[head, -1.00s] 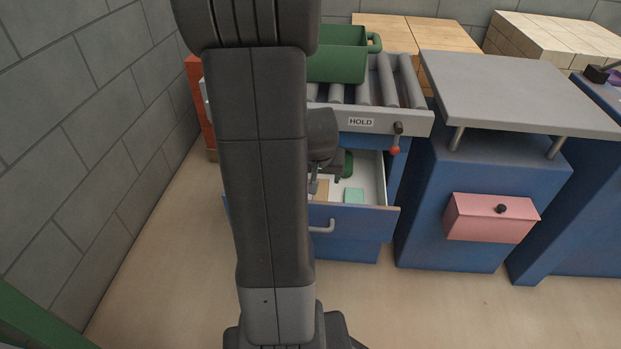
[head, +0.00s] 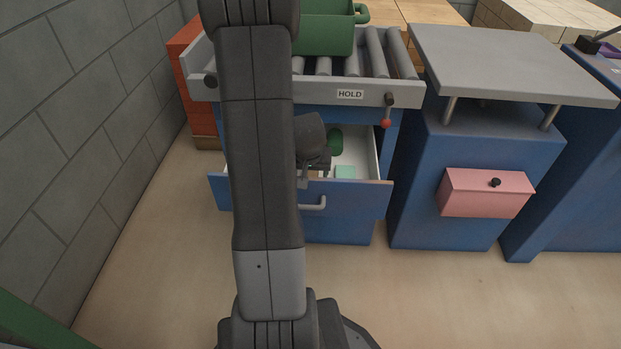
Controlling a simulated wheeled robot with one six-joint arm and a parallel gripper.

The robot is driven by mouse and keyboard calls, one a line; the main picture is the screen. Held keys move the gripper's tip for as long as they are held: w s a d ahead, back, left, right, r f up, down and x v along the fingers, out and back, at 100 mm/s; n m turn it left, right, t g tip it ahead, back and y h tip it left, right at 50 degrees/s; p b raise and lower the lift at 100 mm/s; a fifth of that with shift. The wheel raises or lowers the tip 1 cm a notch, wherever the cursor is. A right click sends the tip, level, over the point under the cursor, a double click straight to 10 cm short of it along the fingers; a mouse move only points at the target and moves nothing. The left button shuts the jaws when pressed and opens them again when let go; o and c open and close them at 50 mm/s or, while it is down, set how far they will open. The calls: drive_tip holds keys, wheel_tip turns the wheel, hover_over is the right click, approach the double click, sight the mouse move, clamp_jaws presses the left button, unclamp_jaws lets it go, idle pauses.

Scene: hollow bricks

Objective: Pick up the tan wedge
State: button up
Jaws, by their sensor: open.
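The open blue drawer (head: 345,205) under the roller bench has a pale inside. A small tan piece (head: 314,174), perhaps the tan wedge, shows just behind the drawer's front panel. It is mostly hidden by my gripper and the panel, so its shape cannot be told. My gripper (head: 305,178) is open and reaches down into the drawer, close to the tan piece. My own arm covers the drawer's left part. Whether the fingers are around the piece cannot be told.
A mint-green block (head: 345,172) and a dark green object (head: 335,142) lie in the drawer right of my gripper. A green bin (head: 325,35) sits on the rollers above. A blue cabinet with a pink box (head: 485,193) stands right. The front floor is clear.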

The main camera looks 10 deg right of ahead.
drive_tip(key=shift+x, duration=0.9)
drive_tip(key=shift+r, duration=0.1)
drive_tip(key=shift+c, duration=0.3)
drive_tip(key=c, duration=1)
drive_tip(key=shift+r, duration=0.15)
